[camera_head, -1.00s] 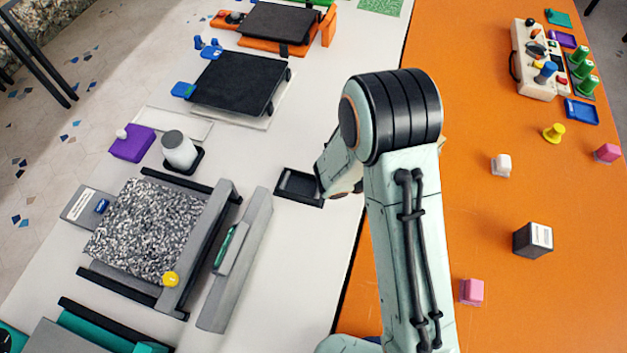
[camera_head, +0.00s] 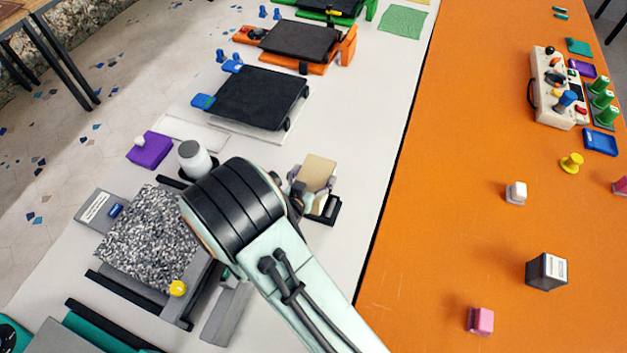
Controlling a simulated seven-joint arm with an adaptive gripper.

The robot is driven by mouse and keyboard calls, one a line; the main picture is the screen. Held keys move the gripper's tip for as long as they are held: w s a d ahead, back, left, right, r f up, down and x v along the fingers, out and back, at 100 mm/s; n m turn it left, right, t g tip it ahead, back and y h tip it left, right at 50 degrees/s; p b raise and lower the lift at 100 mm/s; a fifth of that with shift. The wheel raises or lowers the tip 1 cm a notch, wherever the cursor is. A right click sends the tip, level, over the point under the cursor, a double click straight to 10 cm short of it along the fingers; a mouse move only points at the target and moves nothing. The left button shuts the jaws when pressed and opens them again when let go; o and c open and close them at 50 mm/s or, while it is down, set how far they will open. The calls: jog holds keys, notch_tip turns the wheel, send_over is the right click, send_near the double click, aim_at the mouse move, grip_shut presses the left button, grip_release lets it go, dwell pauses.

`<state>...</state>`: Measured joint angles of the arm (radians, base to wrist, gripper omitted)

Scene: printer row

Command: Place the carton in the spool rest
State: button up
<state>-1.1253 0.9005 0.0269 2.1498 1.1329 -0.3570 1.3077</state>
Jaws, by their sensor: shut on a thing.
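A tan carton (camera_head: 319,171) is held in my gripper (camera_head: 309,190), which is shut on it and partly hidden behind my dark arm joint. The carton is at the far side of a small black tray (camera_head: 331,211), which looks like the spool rest. In this view the carton and gripper overlap the tray and cover much of it. I cannot tell whether the carton touches the tray or hangs above it.
A white-grey cylinder (camera_head: 194,158) and a purple block (camera_head: 150,149) stand to the left. A printer with a speckled bed (camera_head: 145,240) lies left of my arm. A black-bed printer (camera_head: 258,98) is farther back. The orange table (camera_head: 450,200) on the right holds scattered small objects.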

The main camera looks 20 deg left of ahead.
jog(key=shift+f, duration=0.95)
jog(key=shift+f, duration=0.35)
jog(key=shift+f, duration=0.25)
jog(key=o, duration=1.2)
